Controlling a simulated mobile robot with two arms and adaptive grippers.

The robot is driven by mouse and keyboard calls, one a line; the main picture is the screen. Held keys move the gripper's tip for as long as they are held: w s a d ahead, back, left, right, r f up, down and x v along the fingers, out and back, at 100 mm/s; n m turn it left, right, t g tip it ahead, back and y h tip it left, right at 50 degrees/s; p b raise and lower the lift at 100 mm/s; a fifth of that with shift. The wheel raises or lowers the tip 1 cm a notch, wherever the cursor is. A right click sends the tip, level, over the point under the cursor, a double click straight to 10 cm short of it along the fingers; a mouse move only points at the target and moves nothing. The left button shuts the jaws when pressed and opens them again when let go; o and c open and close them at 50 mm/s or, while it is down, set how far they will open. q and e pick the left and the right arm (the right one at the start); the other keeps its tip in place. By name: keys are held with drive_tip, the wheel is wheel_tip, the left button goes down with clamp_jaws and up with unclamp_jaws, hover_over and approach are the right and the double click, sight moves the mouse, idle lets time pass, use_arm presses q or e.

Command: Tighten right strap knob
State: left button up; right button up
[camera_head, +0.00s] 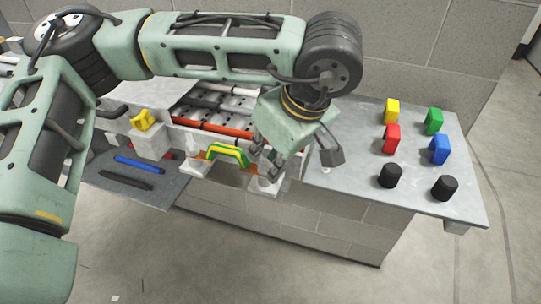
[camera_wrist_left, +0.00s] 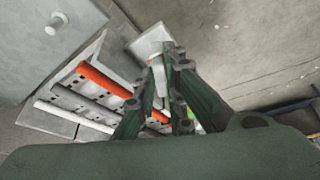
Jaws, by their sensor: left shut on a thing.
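My left gripper (camera_head: 266,163) reaches down from above at the right end of the drive tray's front. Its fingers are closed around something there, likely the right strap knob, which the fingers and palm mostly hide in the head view. In the left wrist view my left gripper (camera_wrist_left: 160,108) shows its two green fingers close together, with a pale piece (camera_wrist_left: 157,73) just beyond their tips. A green and yellow handle (camera_head: 228,153) sits left of the fingers, in front of the tray, with orange parts at its ends. A white support (camera_head: 270,186) stands below the fingers. My right gripper is out of view.
The grey table on the right (camera_head: 345,188) holds yellow, red, green and blue blocks and two black cylinders (camera_head: 390,175). The tray holds red and white bars (camera_head: 215,130). A yellow piece (camera_head: 143,120) and blue and black rods lie left. Open floor lies in front.

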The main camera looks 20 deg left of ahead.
use_arm(q)
clamp_jaws()
drive_tip(key=m+b, duration=0.1)
drive_tip(key=b, duration=0.1)
drive_tip(key=m+b, duration=0.1)
drive_tip(key=b, duration=0.1)
drive_tip(key=shift+s+a+f+m+t+h, duration=0.15)
drive_tip(key=shift+f+m+t+h, duration=0.2)
drive_tip(key=shift+m+t+h, duration=0.05)
drive_tip(key=shift+s+a+r+m+t+b, duration=0.1)
drive_tip(key=shift+r+m+t+b, duration=0.2)
drive_tip(key=shift+m+b, duration=0.5)
drive_tip(key=o, duration=0.7)
unclamp_jaws()
drive_tip(key=shift+h, duration=0.3)
drive_tip(key=shift+r, duration=0.1)
